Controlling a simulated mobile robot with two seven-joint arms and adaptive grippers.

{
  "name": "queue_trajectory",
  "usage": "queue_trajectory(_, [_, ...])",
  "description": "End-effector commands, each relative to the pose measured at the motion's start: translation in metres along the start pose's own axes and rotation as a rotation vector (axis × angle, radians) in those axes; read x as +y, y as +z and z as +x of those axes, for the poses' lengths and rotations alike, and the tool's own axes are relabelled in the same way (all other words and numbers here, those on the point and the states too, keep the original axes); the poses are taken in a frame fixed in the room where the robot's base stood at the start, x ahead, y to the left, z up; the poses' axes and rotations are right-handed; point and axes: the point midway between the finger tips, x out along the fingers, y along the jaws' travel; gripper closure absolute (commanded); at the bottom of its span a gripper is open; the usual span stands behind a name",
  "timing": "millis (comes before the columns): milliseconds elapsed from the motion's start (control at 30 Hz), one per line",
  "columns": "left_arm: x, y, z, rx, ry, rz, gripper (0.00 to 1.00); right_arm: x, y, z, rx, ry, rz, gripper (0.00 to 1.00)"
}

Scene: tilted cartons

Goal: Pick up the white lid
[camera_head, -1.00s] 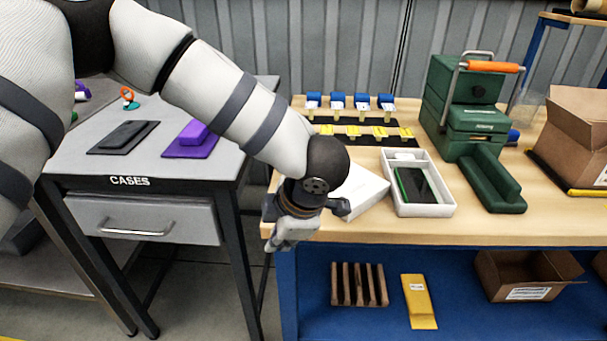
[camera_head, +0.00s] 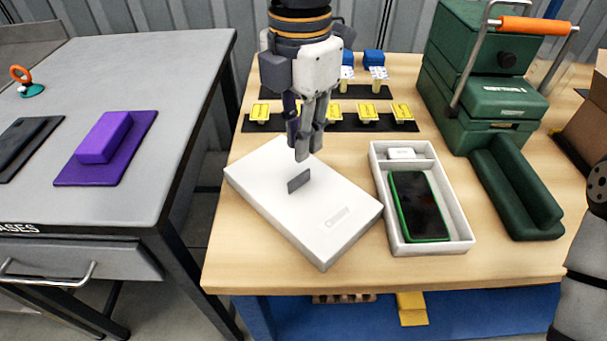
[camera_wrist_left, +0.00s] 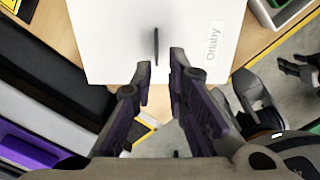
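The white lid (camera_head: 285,205) lies flat on the wooden bench, turned at an angle, with a thin grey tab (camera_head: 299,181) standing up from its top. The lid also fills the upper middle of the left wrist view (camera_wrist_left: 120,40), with the tab (camera_wrist_left: 156,46) in line with the gap between my fingers. My left gripper (camera_head: 306,146) points down above the lid, by the tab. Its fingers are apart and empty in the left wrist view (camera_wrist_left: 160,85). My right gripper shows at the right edge of the left wrist view (camera_wrist_left: 305,72); its finger state is unclear.
A white box tray (camera_head: 462,222) with a green-edged phone (camera_head: 419,205) stands right of the lid. A green press (camera_head: 490,90) with an orange handle is behind it. Black strips with yellow pieces (camera_head: 367,111) lie behind the lid. A grey table (camera_head: 150,75) stands left.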

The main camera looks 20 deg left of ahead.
Motion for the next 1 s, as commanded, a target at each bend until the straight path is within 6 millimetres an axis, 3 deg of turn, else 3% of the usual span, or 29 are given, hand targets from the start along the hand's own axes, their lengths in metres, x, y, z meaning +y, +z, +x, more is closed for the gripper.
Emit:
queue_trajectory(33, [0.0, 0.0, 0.014, 0.007, -0.003, 0.001, 0.86, 0.0, 0.002, 0.003, -0.009, 0.0, 0.0, 0.6])
queue_trajectory(433, [0.004, -0.005, 0.077, 0.005, -0.001, 0.0, 0.86, 0.0, 0.005, 0.009, -0.026, 0.001, 0.0, 0.6])
queue_trajectory(700, [0.004, -0.004, 0.082, 0.0, 0.001, -0.001, 0.86, 0.0, 0.005, 0.009, -0.025, 0.001, 0.0, 0.6])
queue_trajectory(800, [0.004, -0.004, 0.082, 0.0, 0.001, -0.001, 1.0, 0.0, 0.005, 0.009, -0.025, 0.001, 0.0, 0.6])
queue_trajectory(1000, [0.004, -0.004, 0.082, 0.0, 0.001, 0.0, 1.0, 0.0, 0.005, 0.009, -0.025, 0.001, 0.0, 0.6])
